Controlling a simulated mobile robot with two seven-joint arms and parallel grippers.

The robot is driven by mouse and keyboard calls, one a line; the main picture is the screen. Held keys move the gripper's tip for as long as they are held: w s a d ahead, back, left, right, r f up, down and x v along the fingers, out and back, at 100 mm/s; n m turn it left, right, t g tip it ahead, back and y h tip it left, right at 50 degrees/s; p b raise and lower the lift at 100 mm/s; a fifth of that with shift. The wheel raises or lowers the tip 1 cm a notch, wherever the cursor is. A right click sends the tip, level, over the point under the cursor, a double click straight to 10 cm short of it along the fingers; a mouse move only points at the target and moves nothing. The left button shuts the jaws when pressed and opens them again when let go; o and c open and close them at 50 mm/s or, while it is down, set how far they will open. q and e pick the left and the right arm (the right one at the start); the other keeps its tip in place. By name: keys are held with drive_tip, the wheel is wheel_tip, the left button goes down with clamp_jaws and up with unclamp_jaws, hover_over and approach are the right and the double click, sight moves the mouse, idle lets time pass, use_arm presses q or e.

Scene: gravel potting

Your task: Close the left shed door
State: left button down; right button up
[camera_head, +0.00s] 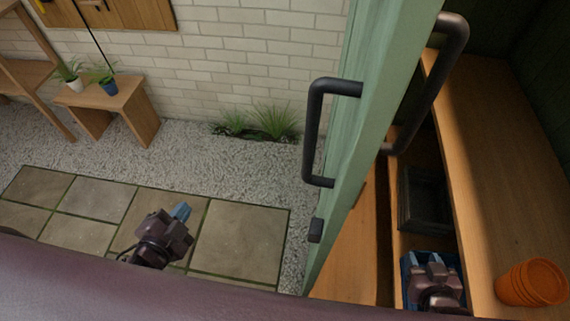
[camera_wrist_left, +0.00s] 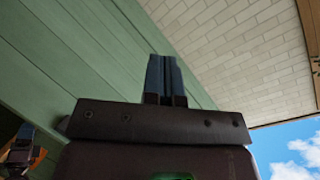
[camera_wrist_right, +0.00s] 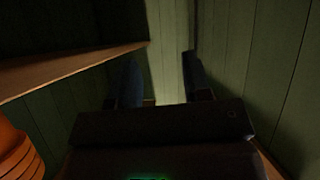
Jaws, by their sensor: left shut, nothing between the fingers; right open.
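The left shed door (camera_head: 352,150) is a green panel seen nearly edge-on in the head view, standing open between the yard and the shed inside. A black handle (camera_head: 312,130) is on its yard side, and another black handle (camera_head: 440,85) is on its other side. My left gripper (camera_head: 181,212) is shut and empty over the paving, left of the door and apart from it. The left wrist view shows its shut fingers (camera_wrist_left: 164,78) before green boards (camera_wrist_left: 60,60). My right gripper (camera_head: 434,268) is inside the shed; its fingers (camera_wrist_right: 158,80) are open and empty.
Wooden shelves (camera_head: 500,150) fill the right side, with stacked orange pots (camera_head: 532,283) and a dark crate (camera_head: 424,200). A wooden bench (camera_head: 105,97) with two potted plants stands at the back left. Gravel (camera_head: 200,160) and paving slabs (camera_head: 235,240) lie clear left of the door.

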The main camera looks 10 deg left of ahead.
use_arm(q)
drive_tip(key=s+d+r+n+h+p, duration=0.15)
drive_tip(key=d+r+n+h, duration=0.35)
drive_tip(key=n, duration=0.6)
drive_tip(key=s+d+r+n+t+h, duration=0.1)
drive_tip(key=s+d+r+n+h, duration=0.1)
drive_tip(key=r+n, duration=0.65)
drive_tip(key=s+d+r+n+h+p, duration=0.1)
drive_tip(key=s+d+r+n+h, duration=0.2)
drive_tip(key=n, duration=1)
drive_tip(key=w+d+r+m+g+p, duration=0.1)
drive_tip(key=w+d+m+p, duration=0.2)
drive_tip(key=w+d+m, duration=0.6)
drive_tip(key=shift+d+m, duration=0.95)
drive_tip(key=shift+d, duration=0.7)
